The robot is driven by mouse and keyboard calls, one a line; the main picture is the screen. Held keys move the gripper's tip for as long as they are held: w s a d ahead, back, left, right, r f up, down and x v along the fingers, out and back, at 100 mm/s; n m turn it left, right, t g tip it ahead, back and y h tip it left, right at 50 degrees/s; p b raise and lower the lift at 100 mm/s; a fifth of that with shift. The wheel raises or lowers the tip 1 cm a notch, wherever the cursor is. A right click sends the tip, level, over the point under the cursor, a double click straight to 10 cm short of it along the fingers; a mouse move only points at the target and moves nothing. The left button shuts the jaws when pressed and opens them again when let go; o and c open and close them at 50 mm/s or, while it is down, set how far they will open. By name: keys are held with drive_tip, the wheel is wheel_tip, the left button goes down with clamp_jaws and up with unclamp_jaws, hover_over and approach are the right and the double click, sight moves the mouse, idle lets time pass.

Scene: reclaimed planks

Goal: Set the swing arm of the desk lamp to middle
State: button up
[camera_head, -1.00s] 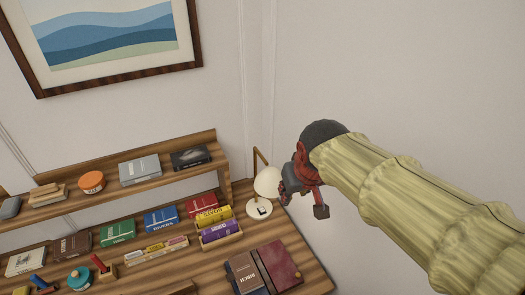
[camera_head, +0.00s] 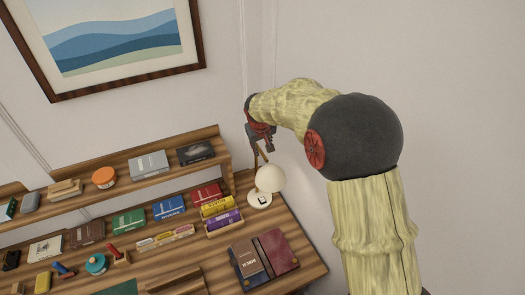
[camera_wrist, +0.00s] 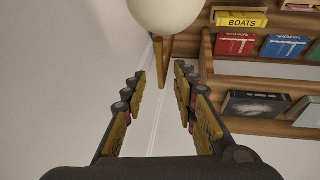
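The desk lamp stands at the desk's back right corner, with a cream shade (camera_head: 270,178), a round white base (camera_head: 259,199) and a thin wooden swing arm (camera_head: 257,158). My gripper (camera_head: 256,145) is at the upper part of the swing arm, behind and above the shade. In the wrist view, my gripper (camera_wrist: 160,80) is open, its two fingers well apart. The swing arm (camera_wrist: 168,50) shows in the gap between the fingers, apart from both of them. The shade (camera_wrist: 165,12) is at the top edge there. Whether the arm lies fully between the fingertips or just beyond them is unclear.
A raised shelf (camera_head: 135,169) with books and an orange tin (camera_head: 104,178) is left of the lamp. Yellow and purple books (camera_head: 222,217) stand close to the lamp base. A dark red book (camera_head: 278,250) lies in front. Bare wall is behind and right.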

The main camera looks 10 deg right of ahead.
sight(262, 154)
drive_tip(key=x, duration=0.7)
drive_tip(key=shift+w+d+f, duration=0.1)
drive_tip(key=shift+w+f, duration=0.05)
drive_tip(key=shift+f, duration=0.15)
clamp_jaws()
idle(0.7)
